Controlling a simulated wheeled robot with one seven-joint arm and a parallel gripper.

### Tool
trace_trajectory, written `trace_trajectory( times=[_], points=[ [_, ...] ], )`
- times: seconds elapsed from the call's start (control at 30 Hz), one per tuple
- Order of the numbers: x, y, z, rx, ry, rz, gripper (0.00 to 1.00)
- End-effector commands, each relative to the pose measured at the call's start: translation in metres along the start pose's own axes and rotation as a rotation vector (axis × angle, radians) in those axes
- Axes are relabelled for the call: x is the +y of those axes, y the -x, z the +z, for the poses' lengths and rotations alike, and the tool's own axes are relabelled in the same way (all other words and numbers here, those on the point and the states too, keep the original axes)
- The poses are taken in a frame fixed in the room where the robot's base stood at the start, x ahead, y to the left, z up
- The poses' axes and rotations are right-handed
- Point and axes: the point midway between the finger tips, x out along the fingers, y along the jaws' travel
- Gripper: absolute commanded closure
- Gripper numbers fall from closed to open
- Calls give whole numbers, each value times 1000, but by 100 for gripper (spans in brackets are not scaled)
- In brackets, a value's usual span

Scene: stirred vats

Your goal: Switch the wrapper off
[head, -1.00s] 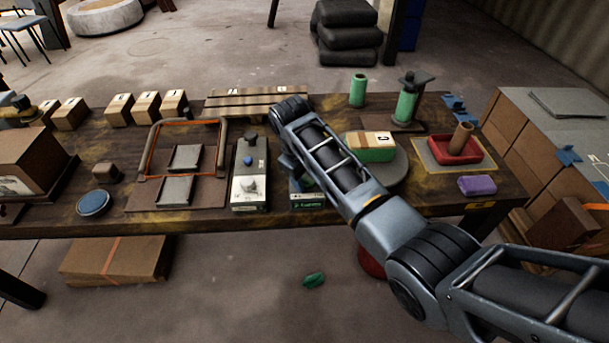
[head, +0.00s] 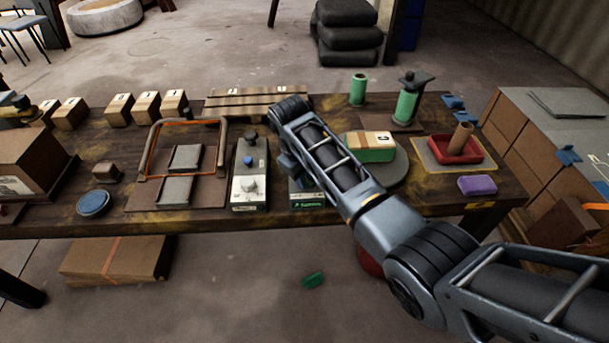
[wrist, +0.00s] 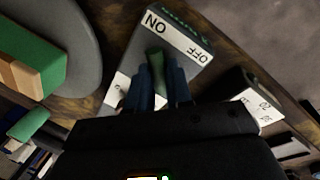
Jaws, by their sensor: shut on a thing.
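The wrapper is a round grey turntable (head: 393,172) with a carton wrapped in green film (head: 370,154) on it. Its small grey switch box (head: 308,200), with a green-marked front, stands to the left, partly hidden by my arm. In the wrist view, the switch box (wrist: 190,28) carries a white plate with ON at left and OFF at right. My gripper (wrist: 158,80) is shut on a green switch lever (wrist: 156,62) on this box. The fingers hide its lower part, and I cannot tell which label it points to. In the head view my gripper (head: 289,166) is mostly behind my arm.
A grey control box (head: 250,180) with a blue button and knobs stands close left of my gripper. A wire-framed sealer (head: 185,160) is farther left. A red tray (head: 455,150) and a purple block (head: 477,185) lie on the right. Cartons line the back left.

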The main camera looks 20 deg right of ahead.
Motion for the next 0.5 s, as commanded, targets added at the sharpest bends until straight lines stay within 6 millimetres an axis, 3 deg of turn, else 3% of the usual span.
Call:
trace_trajectory(
  times=[0.5],
  points=[
    [2,0,-2,-77,-391,1,100]
  ],
)
